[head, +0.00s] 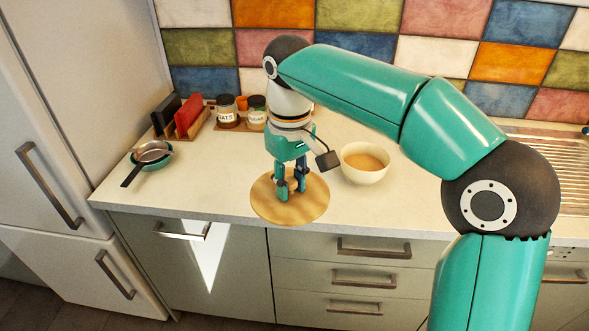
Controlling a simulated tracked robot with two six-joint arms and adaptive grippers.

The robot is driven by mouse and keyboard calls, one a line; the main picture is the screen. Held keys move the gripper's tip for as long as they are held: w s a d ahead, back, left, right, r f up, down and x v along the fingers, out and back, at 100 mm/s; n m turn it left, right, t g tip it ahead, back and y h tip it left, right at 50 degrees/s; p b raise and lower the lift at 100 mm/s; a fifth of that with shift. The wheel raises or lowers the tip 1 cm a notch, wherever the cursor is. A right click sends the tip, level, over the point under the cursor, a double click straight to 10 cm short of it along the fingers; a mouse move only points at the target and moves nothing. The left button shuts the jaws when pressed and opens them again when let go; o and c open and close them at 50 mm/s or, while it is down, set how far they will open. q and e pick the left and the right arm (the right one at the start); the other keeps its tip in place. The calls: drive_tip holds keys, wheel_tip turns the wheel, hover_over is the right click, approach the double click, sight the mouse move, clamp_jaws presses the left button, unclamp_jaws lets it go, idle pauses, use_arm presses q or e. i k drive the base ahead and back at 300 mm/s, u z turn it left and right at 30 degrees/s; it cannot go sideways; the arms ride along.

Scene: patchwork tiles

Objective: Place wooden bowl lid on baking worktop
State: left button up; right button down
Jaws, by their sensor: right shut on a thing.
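The wooden bowl lid (310,207) is a round, flat, light-brown disc near the front edge of the pale worktop (225,188). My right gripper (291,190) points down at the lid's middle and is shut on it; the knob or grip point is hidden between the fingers. The lid looks level, and its near rim overlaps the worktop's front edge in the picture. I cannot tell whether it touches the worktop or is held just above it. My left gripper is not in view.
A cream bowl (364,177) with tan contents stands close to the right of the lid. A pan (152,152) sits at the left. Labelled jars (227,112) and a rack with red and dark items (187,116) stand at the back. Free worktop lies left of the lid.

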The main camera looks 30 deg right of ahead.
sight(238, 179)
drive_tip(key=i, duration=1)
